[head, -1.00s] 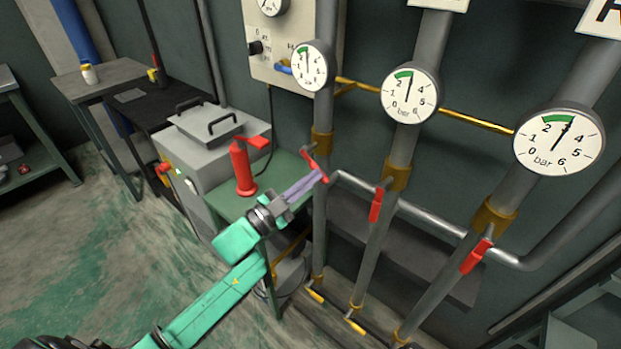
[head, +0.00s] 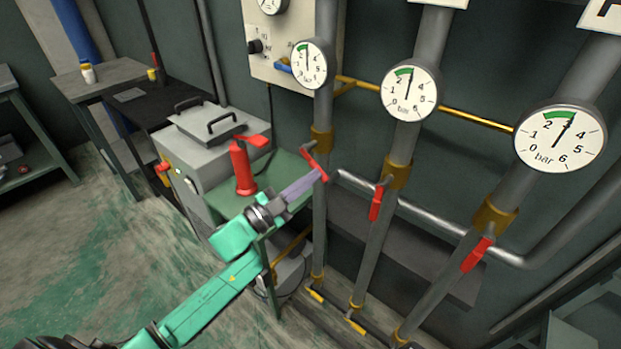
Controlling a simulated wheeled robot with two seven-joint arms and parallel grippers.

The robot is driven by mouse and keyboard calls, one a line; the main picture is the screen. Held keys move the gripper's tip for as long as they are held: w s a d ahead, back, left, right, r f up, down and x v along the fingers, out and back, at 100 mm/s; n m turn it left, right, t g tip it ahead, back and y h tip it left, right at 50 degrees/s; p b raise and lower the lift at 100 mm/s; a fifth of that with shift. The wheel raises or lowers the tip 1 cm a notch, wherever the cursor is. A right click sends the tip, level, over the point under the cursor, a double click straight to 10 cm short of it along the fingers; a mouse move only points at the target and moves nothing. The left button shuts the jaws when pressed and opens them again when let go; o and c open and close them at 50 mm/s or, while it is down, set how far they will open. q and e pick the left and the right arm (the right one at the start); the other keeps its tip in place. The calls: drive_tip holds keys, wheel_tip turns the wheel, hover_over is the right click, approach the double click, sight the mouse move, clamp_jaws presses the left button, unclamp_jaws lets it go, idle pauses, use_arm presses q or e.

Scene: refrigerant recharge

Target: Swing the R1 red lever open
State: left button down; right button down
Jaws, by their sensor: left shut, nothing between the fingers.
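Three red levers sit on the grey vertical pipes, below the round gauges. The left lever (head: 311,161) slants down to the right across its pipe. The middle lever (head: 376,204) and the right lever (head: 477,254) slant down to the left, roughly along their pipes. No R1 label is readable, so I cannot tell from lettering which lever it names. My left gripper (head: 319,176) is shut and empty, its pale purple fingers reaching the lower end of the left lever. I cannot tell whether they touch it. My right gripper is not in view.
A red cylinder with a red handle (head: 244,168) stands on the green table (head: 290,170) behind my left arm. A grey machine (head: 208,135) stands left of it. A silver horizontal pipe (head: 425,215) runs behind the right two pipes. Open floor (head: 70,250) lies at left.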

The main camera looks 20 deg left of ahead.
use_arm(q)
drive_tip(key=shift+a+f+m, duration=0.1)
drive_tip(key=shift+f+m, duration=0.1)
drive_tip(key=shift+m, duration=0.3)
drive_tip(key=shift+w+a+f+m+g+b, duration=0.25)
drive_tip(key=shift+a+f+m+g+b, duration=0.3)
drive_tip(key=shift+m, duration=1.05)
drive_tip(key=shift+w+a+f+m+g+b, duration=0.3)
drive_tip(key=shift+a+m+g, duration=0.4)
drive_tip(key=shift+m, duration=0.9)
drive_tip(key=shift+w+a+f+m+g+b, duration=0.2)
drive_tip(key=shift+a+f+m+g+b, duration=0.25)
drive_tip(key=shift+m, duration=1.15)
drive_tip(key=shift+a+r, duration=0.1)
drive_tip(key=shift+a, duration=0.1)
